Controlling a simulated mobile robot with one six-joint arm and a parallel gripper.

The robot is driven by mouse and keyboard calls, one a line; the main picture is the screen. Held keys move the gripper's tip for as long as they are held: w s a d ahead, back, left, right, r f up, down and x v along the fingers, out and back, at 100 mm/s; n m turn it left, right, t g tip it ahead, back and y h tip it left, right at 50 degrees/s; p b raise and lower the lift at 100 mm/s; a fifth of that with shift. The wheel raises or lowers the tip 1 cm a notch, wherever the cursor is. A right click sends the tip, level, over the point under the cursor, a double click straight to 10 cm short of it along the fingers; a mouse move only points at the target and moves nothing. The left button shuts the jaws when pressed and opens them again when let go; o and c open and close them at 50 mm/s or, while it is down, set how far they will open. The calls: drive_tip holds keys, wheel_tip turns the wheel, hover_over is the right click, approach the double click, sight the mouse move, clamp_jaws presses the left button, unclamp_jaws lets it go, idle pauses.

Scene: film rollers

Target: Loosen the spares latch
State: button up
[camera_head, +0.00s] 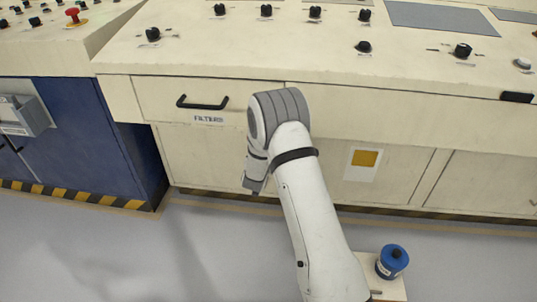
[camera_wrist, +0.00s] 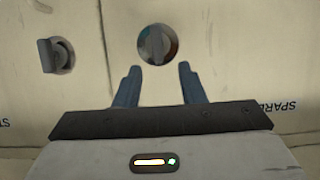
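In the wrist view a round dark latch with an upright grip bar (camera_wrist: 157,44) sits on a cream panel, straight ahead of my gripper (camera_wrist: 158,68). A partly cut-off, upside-down label starting "SPARE" (camera_wrist: 265,105) is on the same panel, to the right. My gripper's two blue-grey fingers are apart and empty, just below the latch in the picture; I see no contact. In the head view my arm hides the latch, and my fingers cannot be made out.
A second latch (camera_wrist: 58,55) sits left, across a panel seam. In the head view, a FILTERS drawer with a black handle (camera_head: 203,103) is above left. The console top (camera_head: 230,50) has several knobs. A blue canister (camera_head: 392,260) stands at lower right. Floor at left is clear.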

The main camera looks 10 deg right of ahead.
drive_tip(key=b+x, duration=0.2)
drive_tip(key=x, duration=0.4)
drive_tip(key=shift+w+d, duration=0.15)
drive_tip(key=shift+d, duration=0.05)
clamp_jaws()
